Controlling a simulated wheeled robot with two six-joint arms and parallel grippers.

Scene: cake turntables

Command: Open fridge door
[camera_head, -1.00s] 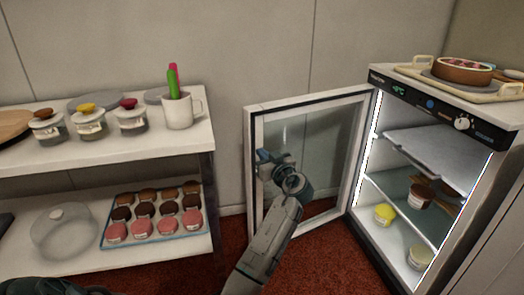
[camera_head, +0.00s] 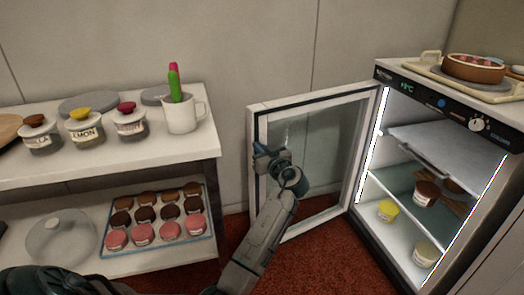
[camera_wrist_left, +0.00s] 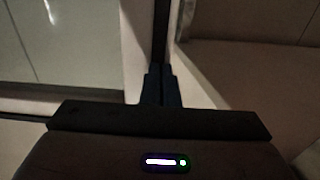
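The fridge (camera_head: 436,104) stands at the right with its lit inside showing. Its glass-paned door (camera_head: 340,196) is swung wide open to the left, near the wall. My left gripper (camera_head: 262,158) is at the inner side of the door, by the frame at its free edge. In the left wrist view the fingers (camera_wrist_left: 161,84) are close together at a dark strip along the pale door frame (camera_wrist_left: 136,45). I cannot tell whether anything is between them. My right gripper is not in view.
A white shelf unit (camera_head: 120,160) at the left holds jars, a mug (camera_head: 183,115) and a tray of cupcakes (camera_head: 203,233). A tray with a cake (camera_head: 473,68) sits on the fridge. Red carpet lies clear before the door.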

